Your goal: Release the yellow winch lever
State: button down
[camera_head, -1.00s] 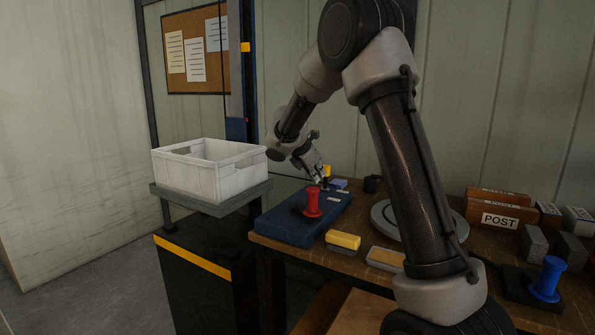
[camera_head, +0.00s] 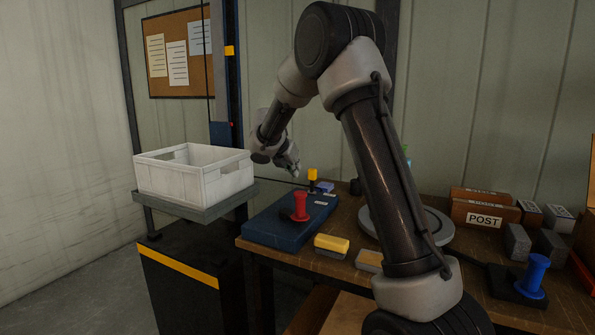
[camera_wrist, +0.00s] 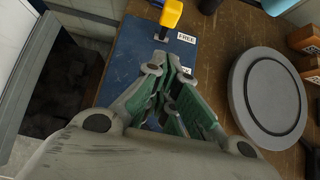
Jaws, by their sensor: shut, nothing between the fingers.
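The yellow winch lever (camera_head: 312,175) stands upright on a dark stem at the back of the blue box (camera_head: 275,232). In the wrist view its yellow knob (camera_wrist: 171,14) is at the top, beside a label reading FREE (camera_wrist: 187,38). A second label is partly hidden behind my fingers. My gripper (camera_head: 294,172) is left of the lever and apart from it, above the box. In the wrist view my gripper (camera_wrist: 170,68) is shut and empty, with a gap between its tips and the knob.
A red knob (camera_head: 300,207) stands on the box's front part. A white crate (camera_head: 195,180) sits on a grey platform at the left. A yellow-topped block (camera_head: 331,243) lies in front of the box. A round grey disc (camera_wrist: 268,97) is at the right in the wrist view.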

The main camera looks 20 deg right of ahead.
send_near(312, 181)
jog(key=f, duration=0.1)
jog(key=a+f, duration=0.1)
jog(key=f, duration=0.1)
jog(key=shift+s+a+f, duration=0.1)
jog(key=shift+s+a, duration=0.3)
jog(key=w+d, duration=0.2)
jog(key=shift+w+d+f, duration=0.1)
jog(key=shift+d+f, duration=0.05)
jog(key=shift+d, duration=0.15)
jog(key=shift+w+d, duration=0.3)
jog(key=shift+d, duration=0.1)
